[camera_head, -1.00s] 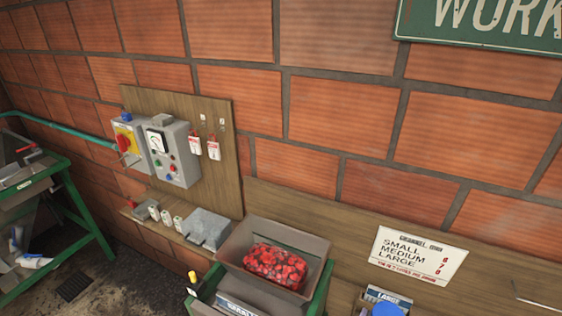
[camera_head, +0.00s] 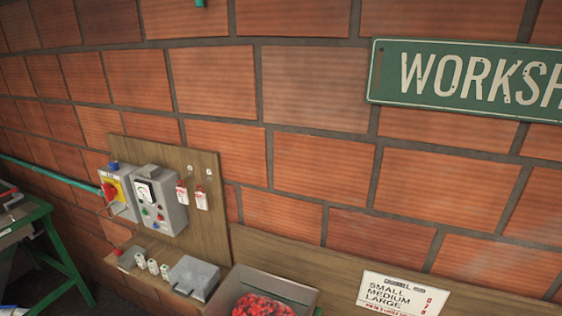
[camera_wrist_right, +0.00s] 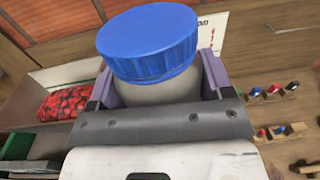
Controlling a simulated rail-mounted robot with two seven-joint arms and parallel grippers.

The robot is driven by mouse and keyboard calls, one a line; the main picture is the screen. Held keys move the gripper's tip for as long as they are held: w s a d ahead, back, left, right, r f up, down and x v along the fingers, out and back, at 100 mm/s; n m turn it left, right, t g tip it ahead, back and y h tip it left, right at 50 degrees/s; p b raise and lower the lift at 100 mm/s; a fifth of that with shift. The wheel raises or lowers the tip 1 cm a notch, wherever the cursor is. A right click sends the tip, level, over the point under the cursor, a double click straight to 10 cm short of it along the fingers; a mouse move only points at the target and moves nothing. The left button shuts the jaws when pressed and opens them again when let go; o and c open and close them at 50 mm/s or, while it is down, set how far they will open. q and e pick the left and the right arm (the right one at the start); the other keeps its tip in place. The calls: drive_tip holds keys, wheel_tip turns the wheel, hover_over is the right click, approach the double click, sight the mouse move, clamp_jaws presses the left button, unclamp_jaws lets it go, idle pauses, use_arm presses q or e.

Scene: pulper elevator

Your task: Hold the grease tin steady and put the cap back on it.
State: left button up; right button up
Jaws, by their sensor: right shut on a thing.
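In the right wrist view my right gripper (camera_wrist_right: 157,84) has its two purple fingers on either side of a pale tin (camera_wrist_right: 165,93) and is shut on it. A wide blue cap (camera_wrist_right: 148,42) with a ribbed rim sits over the tin's top and looks slightly tilted in the picture. I cannot tell whether the cap is threaded on or only resting. The lower part of the tin is hidden by my gripper. Neither the tin nor either gripper shows in the head view, and my left gripper is in no current view.
A grey bin (camera_head: 301,290) of red fruit stands by the wall; it also shows in the right wrist view (camera_wrist_right: 67,75). A control box (camera_head: 163,203) and red-and-white tags (camera_head: 202,199) are on a wooden board. Several small coloured items (camera_wrist_right: 272,91) sit along a wooden surface.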

drive_tip(key=shift+a+y, duration=0.3)
drive_tip(key=w+a+f+n+t+y, duration=0.1)
drive_tip(key=w+a+f+n+y, duration=0.1)
drive_tip(key=a+n+y, duration=0.6)
drive_tip(key=a+y, duration=0.4)
drive_tip(key=a, duration=0.2)
drive_tip(key=shift+t, duration=0.4)
drive_tip(key=shift+w, duration=0.1)
